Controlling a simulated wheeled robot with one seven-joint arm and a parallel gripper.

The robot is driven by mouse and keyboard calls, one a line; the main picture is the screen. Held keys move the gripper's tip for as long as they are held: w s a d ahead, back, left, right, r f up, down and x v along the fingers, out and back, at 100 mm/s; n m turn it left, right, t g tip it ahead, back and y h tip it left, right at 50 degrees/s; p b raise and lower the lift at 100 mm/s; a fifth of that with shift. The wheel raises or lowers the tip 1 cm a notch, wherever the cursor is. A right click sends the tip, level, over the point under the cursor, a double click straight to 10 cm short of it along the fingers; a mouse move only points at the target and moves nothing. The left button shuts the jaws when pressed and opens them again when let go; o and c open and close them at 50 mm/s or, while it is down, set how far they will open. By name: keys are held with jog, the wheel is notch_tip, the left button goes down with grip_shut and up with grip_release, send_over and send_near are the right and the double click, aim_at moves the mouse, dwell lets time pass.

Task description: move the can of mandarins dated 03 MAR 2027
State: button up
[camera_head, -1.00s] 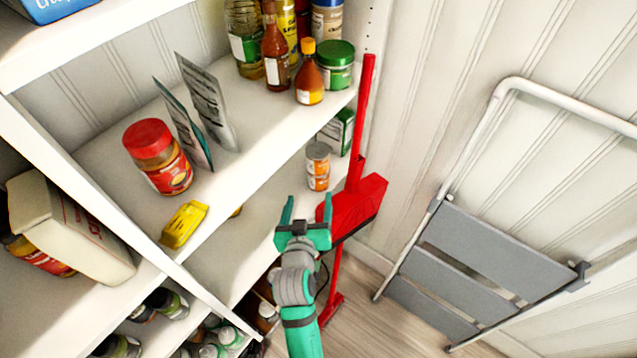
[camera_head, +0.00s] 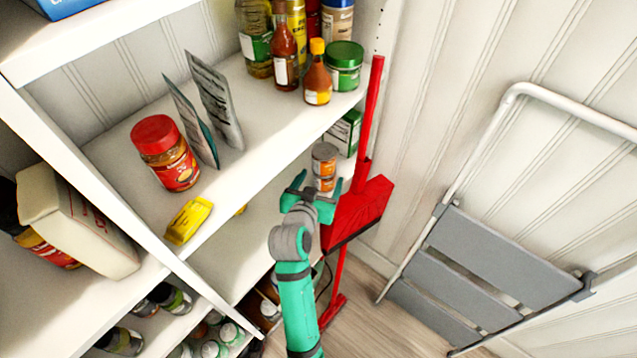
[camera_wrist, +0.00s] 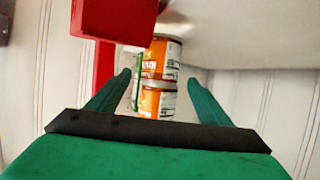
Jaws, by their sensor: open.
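Two orange-labelled cans stand stacked on the lower shelf in the head view, an upper can (camera_head: 324,157) and a lower can (camera_head: 324,184). The wrist view also shows the upper can (camera_wrist: 163,58) and the lower can (camera_wrist: 157,102). No date is readable on either can. My gripper (camera_head: 319,184) is open and empty, just in front of the stack. In the wrist view the cans show between my two green fingers (camera_wrist: 160,84), beyond the tips and apart from them. My fingers partly cover the lower can in the head view.
A red broom or dustpan (camera_head: 357,213) stands right beside the cans at the shelf's end. A green and white box (camera_head: 345,132) is behind them. The shelf above (camera_head: 262,150) carries bottles and a red-lidded jar (camera_head: 165,153). A folded step ladder (camera_head: 475,255) leans on the right wall.

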jog(key=x, duration=0.9)
jog(key=shift+w, duration=0.1)
jog(key=c, duration=1.3)
